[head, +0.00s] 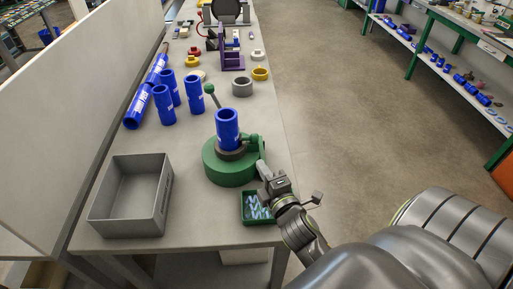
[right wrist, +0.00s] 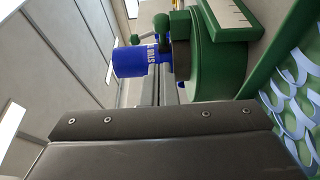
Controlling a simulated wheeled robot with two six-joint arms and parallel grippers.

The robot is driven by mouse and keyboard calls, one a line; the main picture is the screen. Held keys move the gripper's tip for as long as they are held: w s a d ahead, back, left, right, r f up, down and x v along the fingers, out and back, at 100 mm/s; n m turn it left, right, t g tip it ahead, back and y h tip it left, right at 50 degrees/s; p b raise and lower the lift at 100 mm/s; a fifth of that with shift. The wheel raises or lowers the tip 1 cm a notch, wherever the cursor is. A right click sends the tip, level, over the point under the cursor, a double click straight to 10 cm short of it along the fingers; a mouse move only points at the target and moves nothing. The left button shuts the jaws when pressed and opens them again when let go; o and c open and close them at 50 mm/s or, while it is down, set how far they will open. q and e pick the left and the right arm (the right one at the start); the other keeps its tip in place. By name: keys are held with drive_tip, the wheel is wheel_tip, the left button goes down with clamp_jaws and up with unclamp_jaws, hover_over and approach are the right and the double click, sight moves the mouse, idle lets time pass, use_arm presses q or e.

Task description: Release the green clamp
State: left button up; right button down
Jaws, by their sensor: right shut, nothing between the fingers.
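The green clamp (head: 226,172) stands on the bench with a round green base. A blue pipe stub (head: 228,128) stands upright in its dark ring, and a lever with a green ball knob (head: 210,89) rises behind it. The clamp (right wrist: 205,55) and blue stub (right wrist: 132,61) also show sideways in the right wrist view. My right gripper (head: 262,169) is shut and empty at the right side of the clamp, close to its green side bracket. I cannot tell whether it touches. My left gripper is out of view.
A grey bin (head: 164,205) stands at the left front. A green tray (head: 245,219) of light-blue pieces lies at the front right, below my right wrist. Several blue pipe stubs (head: 163,105) stand behind the clamp. A grey ring (head: 242,88) and purple fixture (head: 232,60) stand farther back.

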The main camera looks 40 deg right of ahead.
sight(245, 138)
drive_tip(key=x, duration=0.8)
drive_tip(key=shift+w+p, duration=0.15)
drive_tip(key=shift+p, duration=0.2)
drive_tip(key=shift+w+d, duration=0.2)
drive_tip(key=shift+w, duration=0.35)
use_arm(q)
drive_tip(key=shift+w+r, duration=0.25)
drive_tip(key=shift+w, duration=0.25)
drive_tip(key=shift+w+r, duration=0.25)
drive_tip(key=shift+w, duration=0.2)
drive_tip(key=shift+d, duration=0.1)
